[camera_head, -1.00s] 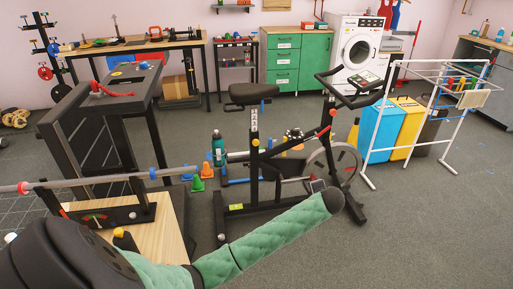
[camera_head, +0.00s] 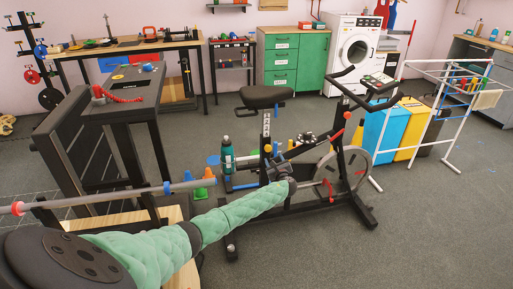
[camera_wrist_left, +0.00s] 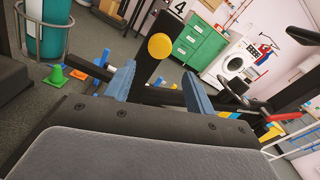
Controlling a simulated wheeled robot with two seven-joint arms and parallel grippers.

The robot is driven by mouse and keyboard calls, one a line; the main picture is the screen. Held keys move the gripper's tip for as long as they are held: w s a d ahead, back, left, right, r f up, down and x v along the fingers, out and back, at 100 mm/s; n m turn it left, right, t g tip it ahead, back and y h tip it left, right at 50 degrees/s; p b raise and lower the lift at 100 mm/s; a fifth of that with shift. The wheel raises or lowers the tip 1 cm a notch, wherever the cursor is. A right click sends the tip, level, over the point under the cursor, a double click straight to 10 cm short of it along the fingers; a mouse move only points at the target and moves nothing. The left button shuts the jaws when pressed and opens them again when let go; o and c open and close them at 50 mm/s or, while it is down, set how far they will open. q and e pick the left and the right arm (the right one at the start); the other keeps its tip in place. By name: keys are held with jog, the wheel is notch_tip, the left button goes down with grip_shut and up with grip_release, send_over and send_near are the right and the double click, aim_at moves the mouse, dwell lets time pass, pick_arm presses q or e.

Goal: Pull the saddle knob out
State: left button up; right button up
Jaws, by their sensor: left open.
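An exercise bike stands on the grey floor, with its black saddle (camera_head: 264,96) on a post bearing a number scale (camera_head: 266,122). A round yellow knob (camera_head: 267,148) sits on the bike frame below the scale. In the left wrist view the yellow knob (camera_wrist_left: 159,46) shows ahead, roughly between the two blue-grey fingers and apart from them. My left gripper (camera_head: 279,162) is at the bike frame, close to the knob; its fingers are small and hard to make out in the head view. In the wrist view the left gripper (camera_wrist_left: 158,84) is open and empty. My right gripper is not seen.
A teal bottle (camera_head: 227,155) and small cones (camera_head: 204,182) are left of the bike post. The handlebar (camera_head: 352,88) and flywheel (camera_head: 356,168) are right. A dark bench (camera_head: 135,85) stands left, and a drying rack (camera_head: 450,110) right. Floor at front right is clear.

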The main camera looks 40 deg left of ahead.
aim_at(269, 150)
pick_arm(q)
jog(key=shift+s+r+x, duration=0.1)
jog(key=shift+x, duration=1.95)
jog(key=shift+s+r+x, duration=0.1)
jog(key=shift+r+x, duration=0.05)
jog(key=shift+x, duration=1.95)
jog(key=shift+a, duration=0.15)
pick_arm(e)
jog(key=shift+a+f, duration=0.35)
